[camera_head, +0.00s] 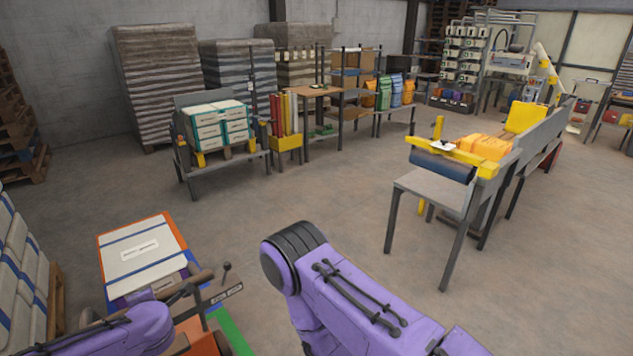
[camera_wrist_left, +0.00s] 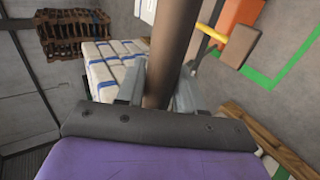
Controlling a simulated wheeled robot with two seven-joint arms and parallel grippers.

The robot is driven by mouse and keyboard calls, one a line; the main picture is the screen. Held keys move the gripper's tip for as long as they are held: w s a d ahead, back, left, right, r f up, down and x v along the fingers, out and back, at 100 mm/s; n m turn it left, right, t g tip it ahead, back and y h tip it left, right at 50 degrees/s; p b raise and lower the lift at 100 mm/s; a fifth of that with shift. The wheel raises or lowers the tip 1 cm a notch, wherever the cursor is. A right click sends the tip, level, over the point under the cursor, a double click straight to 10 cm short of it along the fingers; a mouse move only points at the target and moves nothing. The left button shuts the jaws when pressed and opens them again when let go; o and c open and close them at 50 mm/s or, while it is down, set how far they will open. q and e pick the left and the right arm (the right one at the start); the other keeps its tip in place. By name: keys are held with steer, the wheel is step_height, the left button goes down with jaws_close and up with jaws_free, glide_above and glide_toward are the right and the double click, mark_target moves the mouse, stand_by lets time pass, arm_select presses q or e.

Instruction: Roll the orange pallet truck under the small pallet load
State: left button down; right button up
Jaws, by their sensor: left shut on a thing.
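The orange pallet truck (camera_head: 205,338) is at the lower left of the head view, partly cut off by the frame and covered by my left arm. Its brown handle bar (camera_head: 75,327) slants up to the right. In the left wrist view this bar (camera_wrist_left: 170,40) runs between the fingers of my left gripper (camera_wrist_left: 157,88), which is shut on it. A low load with a white labelled top (camera_head: 140,244) and orange and blue edges lies just beyond the truck. I cannot tell whether the forks are under it. My right arm crosses the lower middle; its gripper is out of view.
White and blue sacks (camera_head: 22,262) are stacked on a pallet at the left edge. Green floor marking (camera_head: 236,332) shows beside the truck. A bench with teal-and-white packs (camera_head: 215,125) stands farther back, and a grey conveyor table (camera_head: 435,190) at right. The middle floor is clear.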

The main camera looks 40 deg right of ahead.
arm_select(q)
steer(key=shift+w+r, duration=0.15)
steer(key=shift+w, duration=0.95)
steer(key=shift+w, duration=0.1)
steer(key=shift+w+d+b, duration=0.1)
steer(key=shift+w+b, duration=0.25)
steer(key=shift+w, duration=0.35)
jaws_free()
steer(key=shift+s, duration=0.3)
